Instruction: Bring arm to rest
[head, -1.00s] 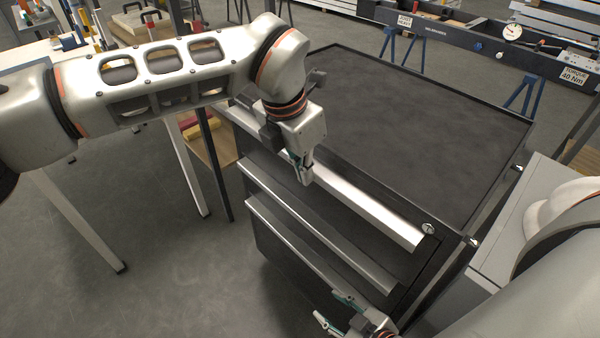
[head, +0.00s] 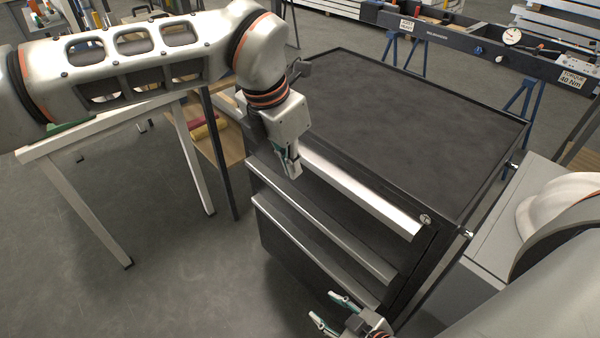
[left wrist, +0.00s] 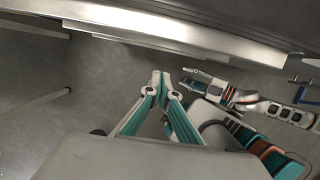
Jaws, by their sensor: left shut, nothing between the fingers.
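My left gripper (head: 294,170) is at the front of the black drawer cabinet (head: 415,120), beside the silver top drawer handle (head: 360,192). Its fingertips meet and hold nothing; they also show together in the left wrist view (left wrist: 161,80). My left arm stretches in from the left with its forearm roughly level. My right gripper (head: 323,305) is low at the bottom of the head view, in front of the cabinet's lower drawers. Its two fingers are spread with nothing between them.
The cabinet has several silver drawer handles, including a lower one (head: 315,230). A white-legged table (head: 85,205) stands at the left. A grey box with a white helmet-like object (head: 550,200) is at the right. The floor in front of the cabinet is clear.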

